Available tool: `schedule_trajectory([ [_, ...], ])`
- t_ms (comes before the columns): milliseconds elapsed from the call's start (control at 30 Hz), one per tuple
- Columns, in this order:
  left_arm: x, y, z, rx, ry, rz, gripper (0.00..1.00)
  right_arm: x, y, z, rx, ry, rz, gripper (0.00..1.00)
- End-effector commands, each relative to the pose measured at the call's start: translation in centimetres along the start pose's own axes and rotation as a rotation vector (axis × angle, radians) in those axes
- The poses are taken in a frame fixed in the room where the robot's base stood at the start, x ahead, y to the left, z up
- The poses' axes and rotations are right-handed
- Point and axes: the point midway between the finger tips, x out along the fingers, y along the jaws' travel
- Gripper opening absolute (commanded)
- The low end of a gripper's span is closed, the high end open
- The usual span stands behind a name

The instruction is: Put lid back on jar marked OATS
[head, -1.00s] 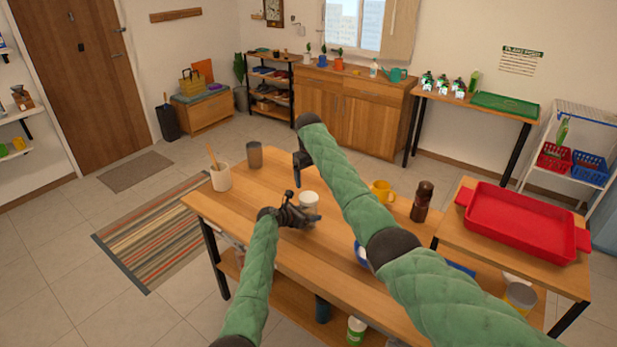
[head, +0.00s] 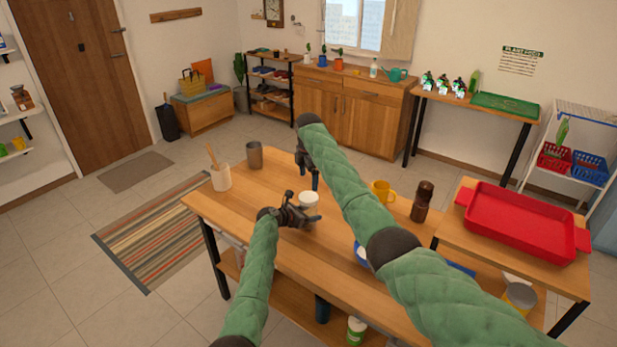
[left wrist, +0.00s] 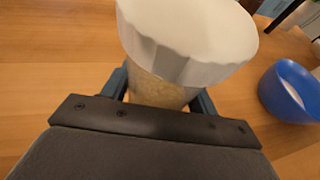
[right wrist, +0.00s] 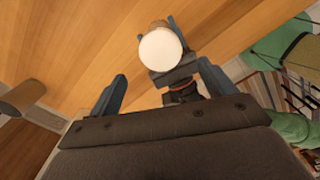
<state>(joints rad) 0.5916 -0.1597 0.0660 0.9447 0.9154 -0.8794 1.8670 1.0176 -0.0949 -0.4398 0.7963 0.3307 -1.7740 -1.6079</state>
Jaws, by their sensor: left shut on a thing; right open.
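A jar (left wrist: 160,92) with pale grainy contents stands upright on the wooden table, and a wide white lid (left wrist: 185,38) sits on its top. No label shows. The white lid also shows in the head view (head: 309,199) and from above in the right wrist view (right wrist: 160,52). My left gripper (head: 303,217) is shut around the jar body below the lid. My right gripper (right wrist: 163,88) is open and empty, its fingers apart above the table and short of the lid. In the head view, it hangs just above and behind the jar (head: 312,182).
The table (head: 245,210) also holds a utensil crock (head: 221,178), a grey-brown cup (head: 255,156), a yellow mug (head: 383,190), a dark brown bottle (head: 422,203) and a blue bowl (left wrist: 288,95). A red tray (head: 525,222) lies to the right. Clear wood lies left of the jar.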

Motion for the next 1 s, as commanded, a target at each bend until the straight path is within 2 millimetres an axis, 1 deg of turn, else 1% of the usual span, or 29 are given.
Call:
schedule_trajectory([
  [100, 0.0, 0.0, 0.0, 0.0, 0.0, 0.0, 0.0, 0.0, 0.0, 0.0, -0.079, 0.0, 0.0, 0.83],
  [200, 0.0, 0.0, 0.0, 0.0, 0.0, 0.0, 0.0, 0.0, 0.0, 0.0, -0.114, 0.0, 0.0, 0.83],
  [567, 0.0, 0.0, 0.0, 0.0, 0.0, 0.0, 0.0, 0.0, 0.0, 0.0, -0.128, 0.0, 0.0, 0.83],
  [667, 0.0, 0.0, 0.0, 0.0, 0.0, 0.0, 0.0, 0.3, 0.0, 0.0, -0.127, 0.0, -0.001, 0.83],
  [767, 0.0, 0.0, 0.0, 0.0, 0.0, 0.0, 0.0, 1.1, 0.0, 0.0, -0.127, 0.0, -0.002, 0.83],
  [1000, 0.0, 0.0, 0.1, 0.0, 0.0, 0.0, 0.0, 4.3, 0.0, 0.0, -0.126, 0.0, -0.002, 0.83],
])
